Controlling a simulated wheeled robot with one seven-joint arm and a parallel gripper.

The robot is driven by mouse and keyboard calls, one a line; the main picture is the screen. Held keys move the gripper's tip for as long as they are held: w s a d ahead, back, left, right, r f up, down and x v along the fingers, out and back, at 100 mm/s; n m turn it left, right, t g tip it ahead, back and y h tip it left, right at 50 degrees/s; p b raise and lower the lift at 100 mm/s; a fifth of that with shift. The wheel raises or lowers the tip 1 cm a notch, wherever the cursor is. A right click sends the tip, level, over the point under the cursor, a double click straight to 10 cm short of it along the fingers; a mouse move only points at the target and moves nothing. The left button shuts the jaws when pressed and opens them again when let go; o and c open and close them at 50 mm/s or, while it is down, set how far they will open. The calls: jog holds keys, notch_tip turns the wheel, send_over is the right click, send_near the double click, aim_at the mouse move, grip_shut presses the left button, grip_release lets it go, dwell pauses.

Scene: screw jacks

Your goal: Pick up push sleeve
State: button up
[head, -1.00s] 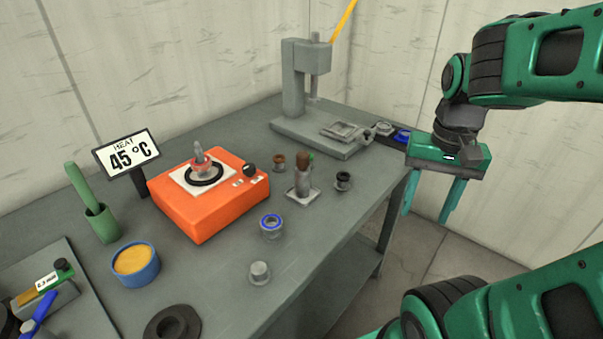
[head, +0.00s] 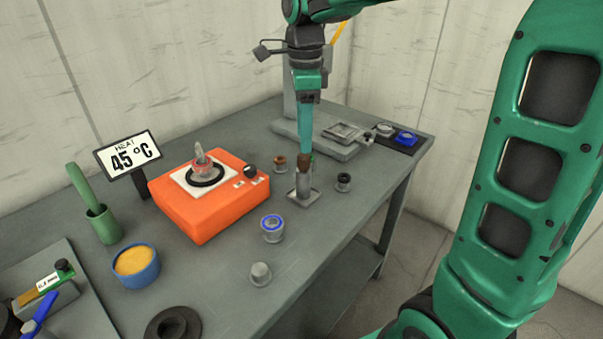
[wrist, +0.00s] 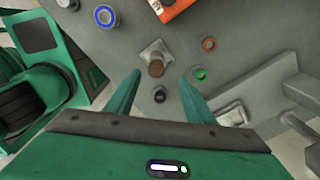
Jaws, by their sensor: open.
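An upright grey cylinder with a brown top (head: 304,188), which I take to be the push sleeve, stands on a small pale square base near the middle of the bench. In the wrist view its brown top (wrist: 156,68) lies between the fingertips in the picture. My gripper (head: 304,149) points down over it, fingers apart, and partly hides its top in the head view. The open fingers also show in the wrist view (wrist: 160,77), with nothing clamped between them. I cannot tell whether the tips reach down beside the brown top.
Small ringed parts stand close by: brown (head: 279,163), black (head: 343,182), green (wrist: 200,73) and blue (head: 271,228). An orange heater (head: 215,215) is to the left. A grey press (head: 345,150) stands behind. A grey cap (head: 260,273) sits on clear bench in front.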

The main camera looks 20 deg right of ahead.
aim_at(301, 157)
notch_tip(301, 157, down, 6)
jog(key=shift+a+r, duration=0.1)
jog(key=shift+r, duration=0.15)
jog(key=shift+s+a+f, duration=0.1)
jog(key=shift+s+f, duration=0.05)
jog(key=shift+f, duration=1.15)
jog(key=shift+s+f, duration=0.15)
jog(key=shift+f, duration=1.15)
grip_shut()
jog(key=shift+r, duration=0.1)
jog(key=r, duration=0.4)
jog(key=shift+s+a+r, duration=0.2)
jog(key=shift+a+r, duration=0.1)
jog(key=shift+a, duration=0.1)
jog(key=s+a+r, duration=0.5)
jog(key=a+r, duration=0.1)
jog(key=a, duration=0.3)
jog(key=shift+s, duration=0.3)
jog(key=shift+r, duration=0.1)
